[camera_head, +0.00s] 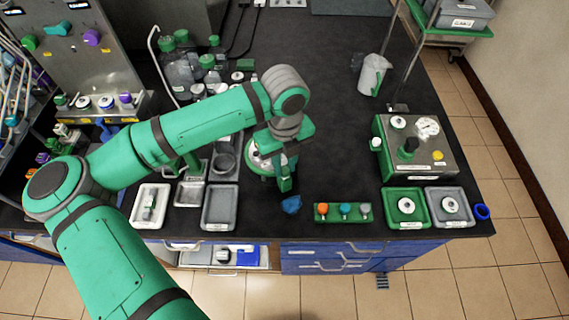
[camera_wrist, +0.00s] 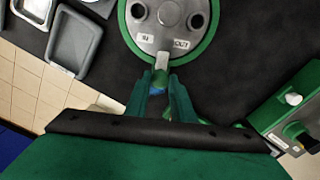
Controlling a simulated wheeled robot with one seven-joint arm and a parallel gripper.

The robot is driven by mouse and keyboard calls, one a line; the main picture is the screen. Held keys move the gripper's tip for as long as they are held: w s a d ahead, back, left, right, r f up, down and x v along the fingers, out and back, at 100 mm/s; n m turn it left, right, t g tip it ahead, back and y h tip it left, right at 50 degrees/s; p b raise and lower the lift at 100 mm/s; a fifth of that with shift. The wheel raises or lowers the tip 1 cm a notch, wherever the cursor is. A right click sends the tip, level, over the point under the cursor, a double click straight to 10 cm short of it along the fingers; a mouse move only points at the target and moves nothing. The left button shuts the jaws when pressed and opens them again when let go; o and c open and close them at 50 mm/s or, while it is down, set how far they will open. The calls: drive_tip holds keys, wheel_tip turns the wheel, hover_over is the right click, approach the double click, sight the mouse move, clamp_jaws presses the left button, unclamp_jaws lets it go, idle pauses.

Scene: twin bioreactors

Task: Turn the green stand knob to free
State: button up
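A round vessel top with a green rim and a grey metal face marked IN and OUT (camera_wrist: 168,22) fills the upper middle of the wrist view. A pale lever-like piece (camera_wrist: 162,64) sticks out from its near edge, with a small rounded greenish end. My gripper (camera_wrist: 162,82) has its two green fingers on either side of that end, with a narrow gap between them; contact cannot be made out. In the head view my gripper (camera_head: 286,184) points down in front of the green stand (camera_head: 255,160), and my arm partly hides the stand. Which part is the stand knob is not clear.
A blue object (camera_head: 291,204) lies just in front of my gripper. A green block with orange, teal and grey knobs (camera_head: 342,212) is to its right, and a grey tray (camera_head: 220,222) to its left. A metal box with a gauge (camera_head: 415,145) stands farther right.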

clamp_jaws()
drive_tip(key=shift+m, duration=0.3)
drive_tip(key=m, duration=0.3)
drive_tip(key=shift+m, duration=0.3)
drive_tip(key=m, duration=0.4)
drive_tip(key=shift+m, duration=0.3)
drive_tip(key=m, duration=0.9)
